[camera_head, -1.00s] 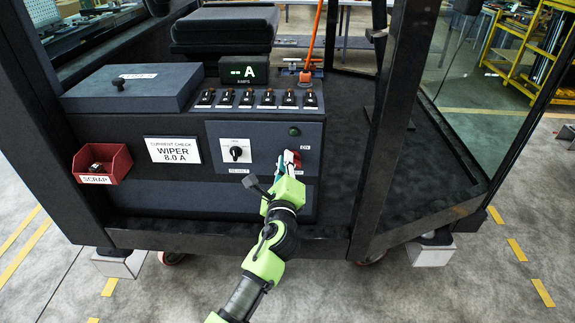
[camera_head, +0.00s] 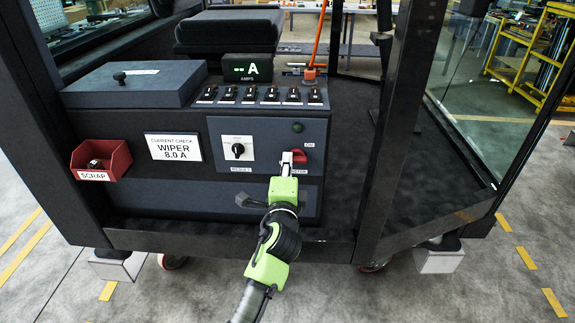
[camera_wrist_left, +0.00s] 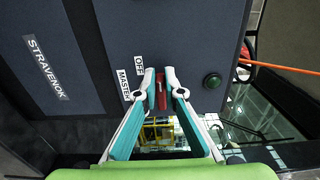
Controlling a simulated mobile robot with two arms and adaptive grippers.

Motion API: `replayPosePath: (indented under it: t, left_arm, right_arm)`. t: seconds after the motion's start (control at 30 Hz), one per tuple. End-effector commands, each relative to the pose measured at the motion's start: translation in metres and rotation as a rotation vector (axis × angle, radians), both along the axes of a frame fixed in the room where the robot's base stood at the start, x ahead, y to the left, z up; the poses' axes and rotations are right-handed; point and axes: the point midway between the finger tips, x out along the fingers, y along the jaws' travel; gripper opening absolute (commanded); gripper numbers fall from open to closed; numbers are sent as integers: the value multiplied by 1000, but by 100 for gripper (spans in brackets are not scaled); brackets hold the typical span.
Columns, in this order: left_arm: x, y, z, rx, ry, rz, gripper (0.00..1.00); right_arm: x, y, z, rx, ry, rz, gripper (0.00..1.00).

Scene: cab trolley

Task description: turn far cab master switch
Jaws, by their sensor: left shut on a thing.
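The red master switch handle (camera_head: 299,156) is on the lower right of the cab's dark front panel, between an ON label and a partly covered MASTER label. My left gripper (camera_head: 288,158) reaches it from below and is shut on it. In the left wrist view the red handle (camera_wrist_left: 161,90) shows between the two fingers (camera_wrist_left: 161,80), with the MASTER and OFF labels beside them. The fingers cover part of the switch. The handle looks roughly sideways in the head view. My right gripper is not in view.
Left of the switch is a black rotary knob (camera_head: 238,149). A green round button (camera_head: 298,127) is just above the switch. A row of toggles (camera_head: 249,95) and an amps display (camera_head: 247,68) sit higher. A red scrap bin (camera_head: 101,160) hangs at the left. A cab post (camera_head: 398,120) stands right.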

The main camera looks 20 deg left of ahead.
Motion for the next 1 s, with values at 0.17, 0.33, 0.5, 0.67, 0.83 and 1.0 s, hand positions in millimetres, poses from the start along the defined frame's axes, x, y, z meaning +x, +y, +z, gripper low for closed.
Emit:
replayPosePath:
  t: [0.17, 0.33, 0.5, 0.67, 0.83, 1.0]
  left_arm:
    - [0, 1, -1, -15, -3, 1, 0]
    - [0, 1, -1, -15, -2, 1, 0]
    - [0, 1, -1, -15, -2, 1, 17]
    - [0, 0, -1, -14, -2, 1, 26]
    - [0, 0, -1, -13, -3, 0, 26]
    - [-10, -3, -2, -13, -2, 0, 26]
  right_arm:
    - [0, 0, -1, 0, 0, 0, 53]
    - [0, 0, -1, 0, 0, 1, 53]
    - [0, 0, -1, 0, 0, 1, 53]
    - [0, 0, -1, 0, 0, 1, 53]
    - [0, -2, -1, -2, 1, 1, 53]
    - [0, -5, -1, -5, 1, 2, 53]
